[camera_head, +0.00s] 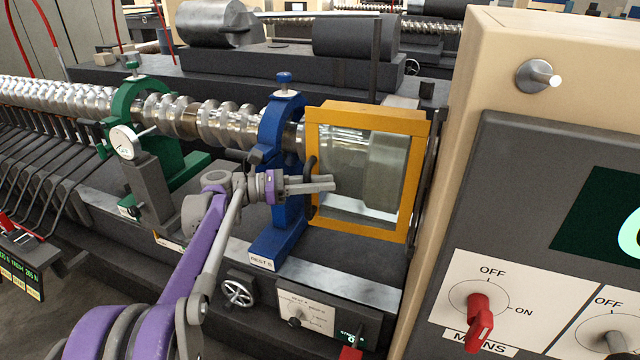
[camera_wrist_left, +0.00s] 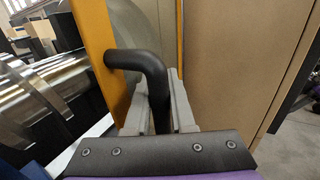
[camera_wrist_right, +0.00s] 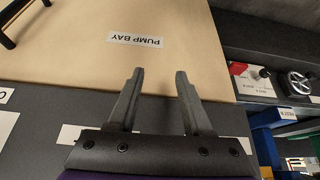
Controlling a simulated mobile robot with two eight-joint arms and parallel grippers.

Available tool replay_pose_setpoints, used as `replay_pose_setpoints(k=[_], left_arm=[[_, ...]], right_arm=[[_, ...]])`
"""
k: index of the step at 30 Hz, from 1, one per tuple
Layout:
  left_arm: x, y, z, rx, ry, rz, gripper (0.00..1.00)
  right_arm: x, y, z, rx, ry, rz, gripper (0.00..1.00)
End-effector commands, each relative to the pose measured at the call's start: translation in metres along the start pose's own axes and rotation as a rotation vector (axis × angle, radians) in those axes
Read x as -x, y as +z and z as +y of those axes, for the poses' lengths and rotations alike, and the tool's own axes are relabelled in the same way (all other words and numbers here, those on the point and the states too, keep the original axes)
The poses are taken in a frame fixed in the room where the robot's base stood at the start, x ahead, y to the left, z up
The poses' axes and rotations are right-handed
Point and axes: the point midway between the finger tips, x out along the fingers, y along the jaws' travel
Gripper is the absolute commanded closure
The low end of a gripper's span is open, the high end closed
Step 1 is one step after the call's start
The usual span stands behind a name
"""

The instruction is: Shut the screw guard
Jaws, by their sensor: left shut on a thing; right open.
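The screw guard (camera_head: 412,190) is an orange frame with a clear window, at the right end of the screw (camera_head: 215,125) by the beige cabinet. Its orange frame also shows in the left wrist view (camera_wrist_left: 92,30). A black bar handle (camera_head: 312,172) is on its left edge. My left gripper (camera_head: 328,183) is at this handle. In the left wrist view, the gripper (camera_wrist_left: 160,105) has its fingers on both sides of the black handle (camera_wrist_left: 152,68), shut on it. My right gripper (camera_wrist_right: 155,90) is open and empty in front of a beige panel marked PUMP BAY.
A blue rest (camera_head: 278,170) stands just left of the guard, close to my left wrist. A green rest (camera_head: 150,140) with a dial stands further left. The beige cabinet (camera_head: 535,40) with a red mains switch (camera_head: 479,320) fills the right side.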

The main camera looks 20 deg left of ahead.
Motion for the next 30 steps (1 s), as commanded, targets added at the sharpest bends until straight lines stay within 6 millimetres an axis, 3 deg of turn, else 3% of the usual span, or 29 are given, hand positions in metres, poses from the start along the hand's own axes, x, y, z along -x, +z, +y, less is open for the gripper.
replay_pose_setpoints(k=[10, 11, 12, 23, 30], left_arm=[[-0.001, 0.0, 0.0, 0.0, -0.001, 0.0, 1.0], [-0.001, 0.0, 0.0, 0.0, -0.001, 0.0, 0.72], [-0.001, 0.0, 0.0, 0.0, -0.001, 0.0, 0.65], [0.005, -0.001, 0.001, 0.0, 0.002, 0.001, 0.65], [0.048, -0.002, 0.001, 0.001, 0.004, 0.002, 0.65]], right_arm=[[0.0, 0.0, 0.0, 0.0, 0.0, 0.0, 0.5], [0.0, 0.0, 0.0, 0.0, 0.0, 0.0, 0.5], [0.0, 0.0, 0.0, 0.0, 0.0, 0.0, 0.5], [-0.001, 0.001, 0.0, 0.0, 0.0, -0.001, 0.5], [-0.007, 0.009, 0.0, 0.0, 0.0, -0.008, 0.5]])
